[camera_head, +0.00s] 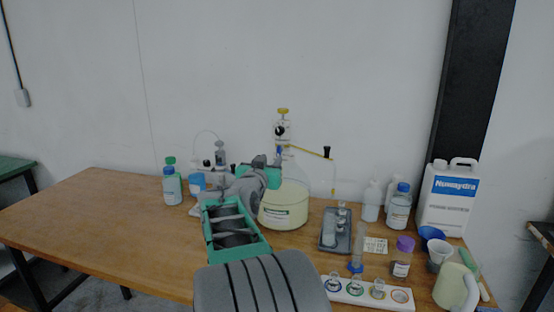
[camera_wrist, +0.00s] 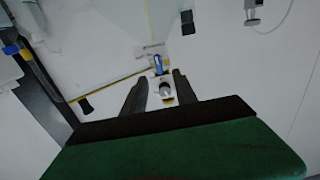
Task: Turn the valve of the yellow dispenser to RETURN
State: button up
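The yellow dispenser (camera_head: 283,128), with a yellow cap on top, stands on a large round bottle (camera_head: 285,205) of pale yellow liquid. A thin yellow arm runs from it to the right and ends in a black piece. Its small blue valve (camera_wrist: 157,63) shows in the wrist view, just beyond my fingertips; the RETURN marking is not readable. My gripper (camera_wrist: 160,76) is open, its dark fingers apart on either side of a round grey-white part of the dispenser. Contact cannot be told. In the head view my arm hides part of the bottle's left side.
A second dispenser (camera_head: 220,155) stands left of my arm, near blue-labelled bottles. The left table (camera_head: 90,215) is clear.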

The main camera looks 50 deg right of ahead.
aim_at(278, 149)
jog(key=x, duration=0.2)
jog(key=p+x, duration=0.1)
jog(key=x, duration=0.2)
jog(key=p+x, duration=0.1)
jog(key=x, duration=0.2)
jog(key=shift+s+r, duration=0.15)
jog(key=shift+r, duration=0.2)
grip_shut()
